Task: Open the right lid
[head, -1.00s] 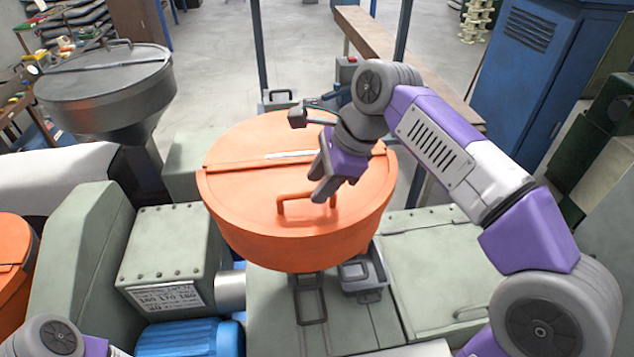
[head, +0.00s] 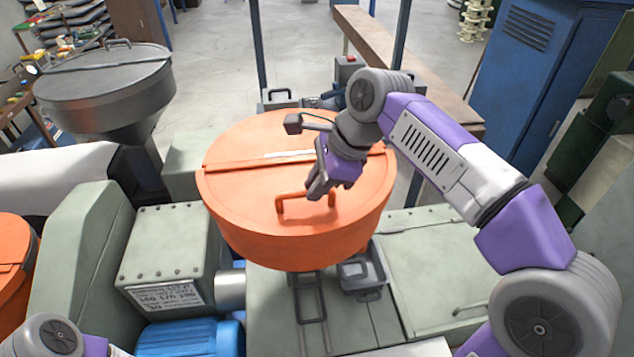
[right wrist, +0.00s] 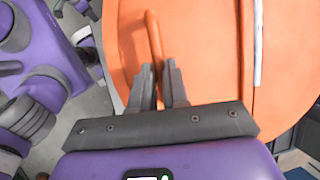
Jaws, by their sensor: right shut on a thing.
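The orange round lid (head: 255,190) lies flat and closed on the orange drum (head: 290,255) in the middle of the head view. Its orange bar handle (head: 284,207) stands up near the front edge, and in the right wrist view the handle (right wrist: 153,35) runs down between the fingers. My right gripper (head: 318,190) is at the right part of this handle, shut on it; it also shows in the right wrist view (right wrist: 160,88). The gripped part is partly hidden by the fingers. My left gripper is outside the views; only part of its arm shows at the bottom left.
A grey lidded drum (head: 105,90) stands at the back left. Another orange drum (head: 15,265) is cut off at the left edge. Green-grey machine housings (head: 165,245) and a blue motor (head: 190,338) lie in front. A blue cabinet (head: 530,80) stands at the back right.

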